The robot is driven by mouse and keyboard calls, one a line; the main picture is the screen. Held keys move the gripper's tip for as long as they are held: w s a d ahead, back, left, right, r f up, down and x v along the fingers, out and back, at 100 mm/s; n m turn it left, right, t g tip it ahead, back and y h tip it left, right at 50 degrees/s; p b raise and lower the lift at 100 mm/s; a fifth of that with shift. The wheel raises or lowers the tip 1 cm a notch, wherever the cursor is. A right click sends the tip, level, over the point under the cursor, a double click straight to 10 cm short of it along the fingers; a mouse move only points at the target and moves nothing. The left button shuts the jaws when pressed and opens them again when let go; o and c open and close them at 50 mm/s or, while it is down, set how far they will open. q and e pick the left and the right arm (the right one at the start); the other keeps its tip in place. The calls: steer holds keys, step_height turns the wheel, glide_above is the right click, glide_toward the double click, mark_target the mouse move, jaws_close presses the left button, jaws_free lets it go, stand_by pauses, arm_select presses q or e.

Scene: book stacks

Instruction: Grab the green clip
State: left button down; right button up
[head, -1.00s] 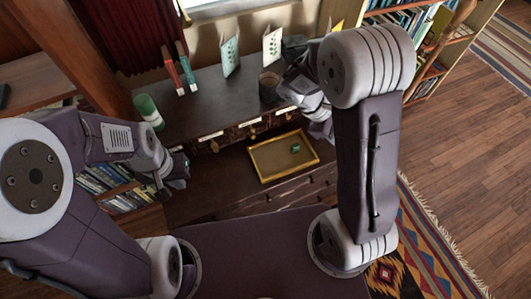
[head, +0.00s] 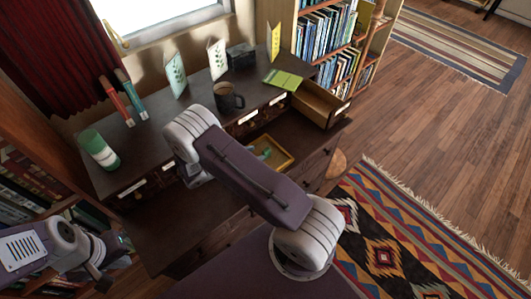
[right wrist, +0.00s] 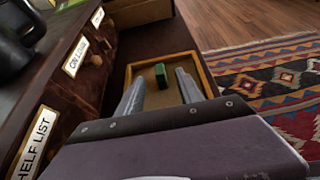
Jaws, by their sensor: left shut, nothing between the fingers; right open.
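The green clip (right wrist: 160,75) lies in a shallow yellow-rimmed tray (right wrist: 192,56). In the right wrist view it appears between the two fingers of my open right gripper (right wrist: 160,73). The fingers point toward it and nothing is gripped; I cannot tell how far above it they are. In the head view my right arm covers part of the tray (head: 288,157), and its fingers are hidden. My left gripper (head: 113,256) is shut and empty at the lower left, away from the tray.
A dark mug (head: 228,98), a green-and-white cylinder (head: 98,150) and standing cards stand on the desk's upper shelf. A green booklet (head: 283,79) lies by an open drawer (head: 320,100) at the right. Labelled small drawers (right wrist: 75,58) run close along the left of my right gripper.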

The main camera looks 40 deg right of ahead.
mark_target(266, 150)
steer(key=x, duration=0.5)
steer(key=shift+w, duration=0.1)
jaws_close()
steer(key=shift+r, duration=0.55)
step_height(266, 150, up, 3)
steer(key=shift+r+p, duration=0.1)
steer(key=shift+p, duration=0.2)
steer(key=s+d+r, duration=0.6)
steer(key=s+d, duration=0.1)
steer(key=s, duration=0.2)
steer(key=shift+d+r, duration=0.25)
steer(key=shift+r, duration=0.15)
